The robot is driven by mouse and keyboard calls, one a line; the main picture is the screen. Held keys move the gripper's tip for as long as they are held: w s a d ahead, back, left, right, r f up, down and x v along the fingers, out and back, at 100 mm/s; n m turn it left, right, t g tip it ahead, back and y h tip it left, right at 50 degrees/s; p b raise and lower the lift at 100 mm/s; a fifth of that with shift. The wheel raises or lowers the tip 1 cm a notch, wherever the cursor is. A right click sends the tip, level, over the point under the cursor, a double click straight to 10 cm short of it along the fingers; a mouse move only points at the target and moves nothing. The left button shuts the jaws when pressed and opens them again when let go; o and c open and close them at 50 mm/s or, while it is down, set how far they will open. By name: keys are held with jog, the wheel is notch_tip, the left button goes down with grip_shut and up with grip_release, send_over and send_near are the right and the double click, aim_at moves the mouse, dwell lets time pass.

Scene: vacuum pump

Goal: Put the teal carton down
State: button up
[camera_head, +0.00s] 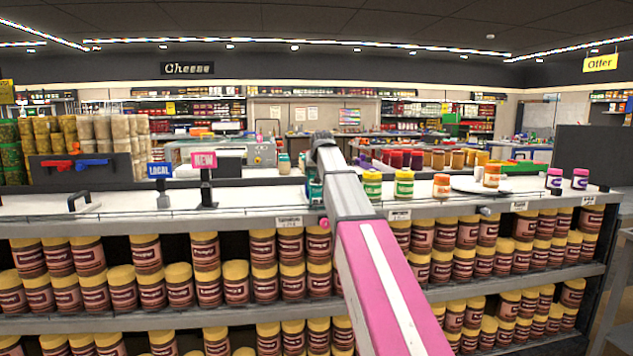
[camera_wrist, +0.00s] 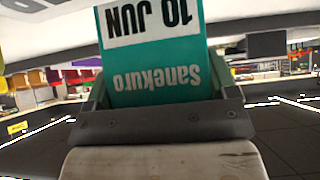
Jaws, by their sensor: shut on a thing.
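The teal carton (camera_wrist: 152,75) shows large in the wrist view, with "Sanekuro" and a white "10 JUN" label upside down. My gripper (camera_wrist: 156,88) is shut on it, with a finger along each side. In the head view, a small part of the teal carton (camera_head: 314,191) shows left of my arm, at the white shelf top (camera_head: 250,195). My gripper (camera_head: 322,160) is mostly hidden there behind my arm. I cannot tell whether the carton touches the shelf top.
Yellow-lidded jars (camera_head: 404,184) and an orange jar (camera_head: 441,186) stand right of my arm. A pink "NEW" sign (camera_head: 203,161) and a blue "LOCAL" sign (camera_head: 159,171) stand left. Clear shelf top lies between the signs and carton.

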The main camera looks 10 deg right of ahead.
jog(key=shift+f, duration=1.85)
jog(key=shift+f, duration=0.6)
jog(key=o, duration=0.9)
jog(key=shift+r, duration=0.5)
jog(key=v, duration=1.2)
jog(key=shift+r, duration=0.1)
